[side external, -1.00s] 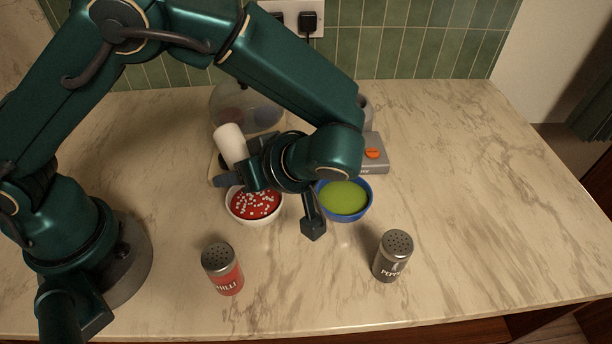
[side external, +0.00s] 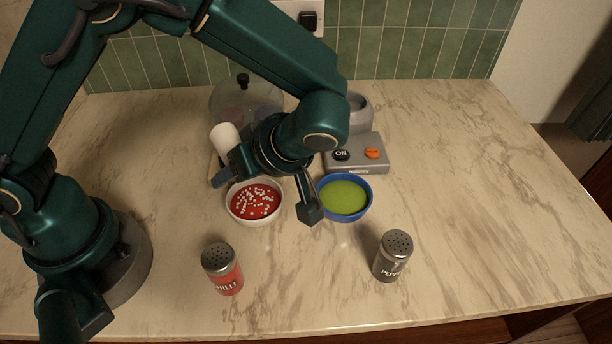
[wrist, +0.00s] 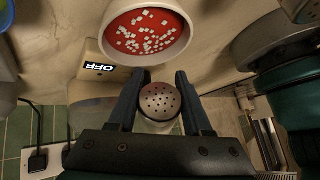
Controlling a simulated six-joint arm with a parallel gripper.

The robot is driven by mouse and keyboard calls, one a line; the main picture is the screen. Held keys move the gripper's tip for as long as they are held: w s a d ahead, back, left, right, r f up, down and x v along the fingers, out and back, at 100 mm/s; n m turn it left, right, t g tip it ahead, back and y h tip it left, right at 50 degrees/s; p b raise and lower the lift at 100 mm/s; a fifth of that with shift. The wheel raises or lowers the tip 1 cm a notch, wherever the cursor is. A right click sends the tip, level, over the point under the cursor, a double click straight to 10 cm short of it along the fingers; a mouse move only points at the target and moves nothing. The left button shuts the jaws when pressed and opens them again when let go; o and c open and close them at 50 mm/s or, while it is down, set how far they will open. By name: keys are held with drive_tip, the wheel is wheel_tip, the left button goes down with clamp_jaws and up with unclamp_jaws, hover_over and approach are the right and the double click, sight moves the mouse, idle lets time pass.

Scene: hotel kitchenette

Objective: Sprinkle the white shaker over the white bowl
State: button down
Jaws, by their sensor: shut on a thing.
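My gripper (wrist: 158,82) is shut on the white shaker (side external: 224,136). In the side view the shaker's white body points up and its lower end is hidden by my gripper. In the wrist view its perforated metal cap (wrist: 160,101) shows between the two fingers. The white bowl (side external: 230,210) stands on the counter just below and in front of my gripper. It holds red contents with many white bits scattered on top. It also shows in the wrist view (wrist: 146,60), beyond the fingertips. The cap appears close to the bowl's rim; the exact height is unclear.
A blue bowl (side external: 368,205) with green contents stands right of the white bowl. A red chilli shaker (side external: 223,270) and a grey pepper shaker (side external: 392,257) stand in front. Behind are a grey device (side external: 358,158) with ON and orange buttons and a clear dome (side external: 240,95). The right counter is clear.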

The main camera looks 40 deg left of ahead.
sight(232, 144)
drive_tip(key=shift+r+h, duration=0.6)
drive_tip(key=shift+h, duration=0.6)
drive_tip(key=h, duration=0.1)
drive_tip(key=r+g+h, duration=0.1)
drive_tip(key=shift+w+d+r+m+h, duration=0.1)
drive_tip(key=shift+w+r+m+h, duration=0.1)
drive_tip(key=shift+m+h, duration=0.15)
wheel_tip(232, 144, up, 3)
drive_tip(key=g+h, duration=0.1)
drive_tip(key=h, duration=0.4)
drive_tip(key=shift+m+h, duration=0.35)
drive_tip(key=h, duration=0.1)
drive_tip(key=a+r+g+h, duration=0.1)
drive_tip(key=h, duration=0.1)
drive_tip(key=a+r+g+h, duration=0.1)
drive_tip(key=shift+w+r+m+h, duration=0.1)
drive_tip(key=shift+w+m+h, duration=0.2)
drive_tip(key=shift+h, duration=0.1)
drive_tip(key=h, duration=0.1)
drive_tip(key=a+r+g+h, duration=0.1)
drive_tip(key=h, duration=0.1)
drive_tip(key=r+m+h, duration=0.1)
drive_tip(key=shift+w+a+r+g+h, duration=0.15)
drive_tip(key=shift+a+g+h, duration=0.15)
drive_tip(key=shift+a+g, duration=0.1)
